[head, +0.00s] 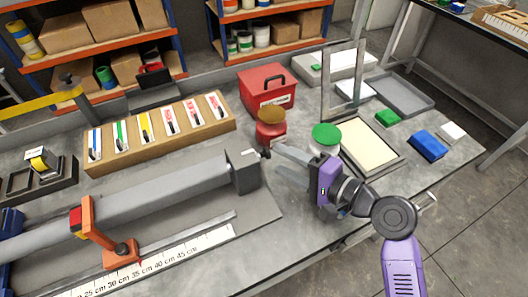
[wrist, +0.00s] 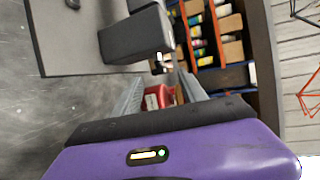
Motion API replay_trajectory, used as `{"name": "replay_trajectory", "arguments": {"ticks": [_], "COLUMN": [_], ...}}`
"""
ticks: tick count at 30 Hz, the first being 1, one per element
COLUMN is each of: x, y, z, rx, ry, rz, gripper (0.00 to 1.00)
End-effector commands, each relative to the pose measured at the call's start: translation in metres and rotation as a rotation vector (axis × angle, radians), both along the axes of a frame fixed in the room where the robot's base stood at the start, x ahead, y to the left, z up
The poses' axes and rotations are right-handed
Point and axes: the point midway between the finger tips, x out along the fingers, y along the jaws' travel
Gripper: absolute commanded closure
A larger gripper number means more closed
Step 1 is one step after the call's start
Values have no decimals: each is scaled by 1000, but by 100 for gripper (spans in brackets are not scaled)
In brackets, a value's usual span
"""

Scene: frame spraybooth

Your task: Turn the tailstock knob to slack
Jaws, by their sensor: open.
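The tailstock is a dark grey block (head: 246,173) at the right end of the long grey tube. A small black knob (head: 265,153) sticks out of its right face, with a pale mark near it. In the wrist view the tailstock block (wrist: 137,38) is at the upper middle, and the small dark knob (wrist: 157,68) shows beside it with a white patch. My gripper (head: 278,160) is open and empty, its fingers pointing left toward the knob. In the wrist view the fingers (wrist: 165,78) lie on either side of the knob's line. I cannot tell any contact.
A red jar with a brown lid (head: 271,128) stands just behind the fingers. A jar with a green lid (head: 325,138) and a framed cream tray (head: 370,143) are near my wrist. A red toolbox (head: 267,90) is behind. Bare bench lies in front of the gripper.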

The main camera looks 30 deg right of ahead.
Motion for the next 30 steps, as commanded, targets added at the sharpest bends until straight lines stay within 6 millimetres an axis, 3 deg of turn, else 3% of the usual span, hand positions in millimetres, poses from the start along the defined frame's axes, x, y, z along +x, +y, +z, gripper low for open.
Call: {"name": "replay_trajectory", "arguments": {"ticks": [10, 22, 30], "x": [44, 52, 52], "y": [19, 22, 22], "z": [-9, -13, -13], "rx": [2, 0, 1], "ry": [-1, 0, 0], "rz": [2, -1, 0], "gripper": [50, 50, 100]}}
